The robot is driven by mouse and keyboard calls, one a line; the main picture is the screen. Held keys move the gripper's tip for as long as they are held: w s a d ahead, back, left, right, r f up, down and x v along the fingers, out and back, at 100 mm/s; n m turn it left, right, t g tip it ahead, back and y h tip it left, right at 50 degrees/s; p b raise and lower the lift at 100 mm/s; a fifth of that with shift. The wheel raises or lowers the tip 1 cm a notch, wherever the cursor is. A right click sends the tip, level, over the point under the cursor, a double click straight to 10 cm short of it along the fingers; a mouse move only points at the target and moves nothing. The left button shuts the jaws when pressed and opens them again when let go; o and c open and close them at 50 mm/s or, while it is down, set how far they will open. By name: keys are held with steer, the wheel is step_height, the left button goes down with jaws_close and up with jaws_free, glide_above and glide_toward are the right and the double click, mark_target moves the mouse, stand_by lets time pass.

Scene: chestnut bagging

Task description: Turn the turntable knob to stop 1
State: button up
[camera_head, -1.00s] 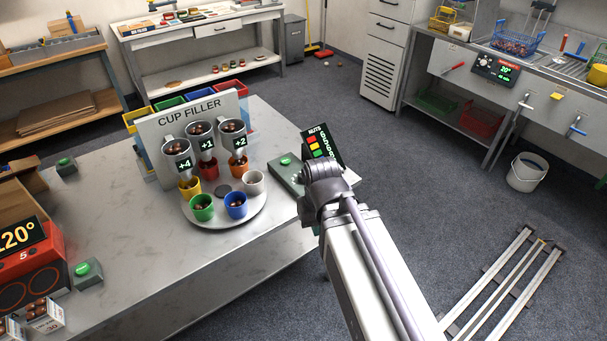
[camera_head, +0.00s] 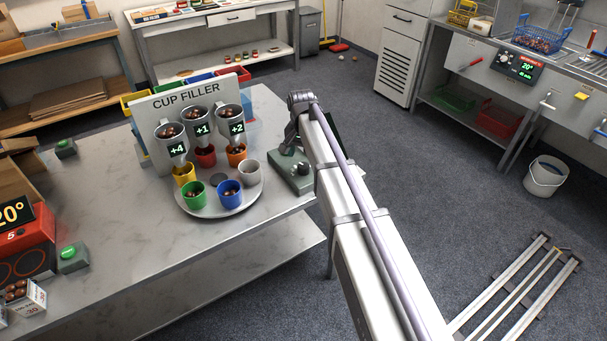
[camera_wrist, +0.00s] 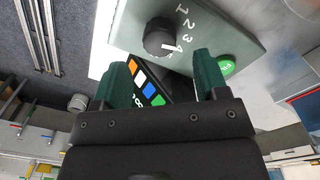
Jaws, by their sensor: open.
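The turntable knob (camera_wrist: 159,38) is a black round dial with a white pointer mark on a grey-green control box (camera_wrist: 122,28). The printed numbers 1, 2, 3 and more curve beside it; the mark seems to point near 4. In the head view, the box (camera_head: 296,187) stands at the table's right edge beside the turntable (camera_head: 236,204), which carries several coloured cups. My gripper (camera_wrist: 161,74) is open and empty, its two teal fingers short of the knob in the wrist view and apart from it. In the head view my arm hides the jaws.
A green button (camera_wrist: 226,66) sits on the same box, near my right-hand finger in the wrist view. A dark panel with coloured squares (camera_wrist: 149,88) shows between the fingers. The cup filler (camera_head: 190,100) stands behind the cups. The table front (camera_head: 170,260) is clear.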

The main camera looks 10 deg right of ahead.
mark_target(303, 166)
step_height(303, 166, down, 5)
steer(key=b, duration=0.3)
steer(key=shift+f, duration=0.1)
steer(key=c, duration=0.9)
